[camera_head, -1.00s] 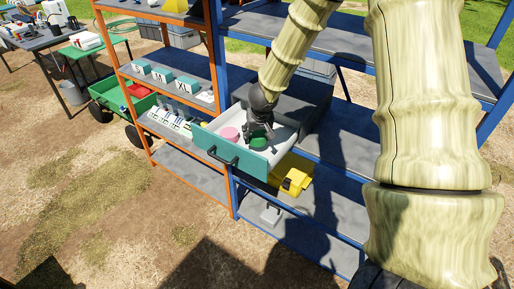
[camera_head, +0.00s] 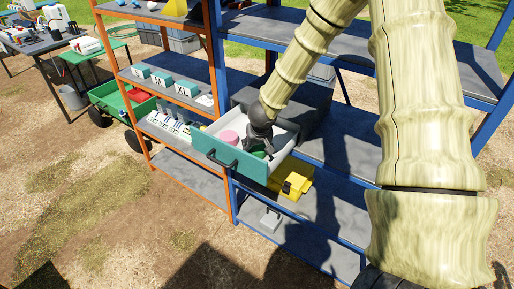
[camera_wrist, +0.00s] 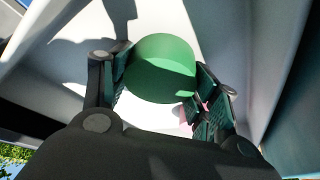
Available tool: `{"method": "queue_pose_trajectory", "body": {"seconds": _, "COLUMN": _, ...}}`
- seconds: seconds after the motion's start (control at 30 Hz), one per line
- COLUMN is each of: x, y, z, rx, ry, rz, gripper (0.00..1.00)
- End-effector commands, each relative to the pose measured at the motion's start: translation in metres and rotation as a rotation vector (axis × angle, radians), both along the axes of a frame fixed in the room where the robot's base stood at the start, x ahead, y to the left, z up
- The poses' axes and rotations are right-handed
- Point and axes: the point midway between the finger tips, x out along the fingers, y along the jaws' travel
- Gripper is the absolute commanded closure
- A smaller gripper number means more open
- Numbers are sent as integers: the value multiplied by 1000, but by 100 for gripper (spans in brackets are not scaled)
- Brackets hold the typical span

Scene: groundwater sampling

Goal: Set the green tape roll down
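The green tape roll (camera_wrist: 160,68) is between the two fingers of my gripper (camera_wrist: 163,75) in the wrist view, with a finger against each side. My gripper (camera_head: 259,146) is inside the open drawer (camera_head: 231,166) in the head view, reaching in from above. The roll shows there only as a small green patch (camera_head: 259,155), partly hidden by the fingers. It is low in the drawer, close to the white floor; I cannot tell whether it touches it. A pink roll (camera_head: 229,137) lies in the drawer to the left of my gripper.
The drawer has a teal front with a dark handle (camera_head: 222,160) and sits in a blue-framed shelf (camera_head: 345,150). A yellow case (camera_head: 294,182) is on the shelf below. An orange-framed shelf (camera_head: 150,138) with labelled boxes stands to the left. Drawer walls surround my gripper closely.

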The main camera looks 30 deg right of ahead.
Motion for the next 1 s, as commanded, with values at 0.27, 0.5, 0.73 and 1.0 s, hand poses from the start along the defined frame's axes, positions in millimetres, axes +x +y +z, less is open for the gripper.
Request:
{"method": "queue_pose_trajectory", "body": {"seconds": 0.27, "x": 0, "y": 0, "z": 0, "rx": 0, "ry": 0, "rz": 0, "gripper": 17}}
{"method": "queue_pose_trajectory", "body": {"seconds": 0.5, "x": 0, "y": 0, "z": 2, "rx": 0, "ry": 0, "rz": 0, "gripper": 17}}
{"method": "queue_pose_trajectory", "body": {"seconds": 0.73, "x": -6, "y": 4, "z": 22, "rx": -2, "ry": -1, "rz": 3, "gripper": 17}}
{"method": "queue_pose_trajectory", "body": {"seconds": 1.0, "x": -22, "y": 10, "z": 64, "rx": -3, "ry": -1, "rz": 3, "gripper": 17}}
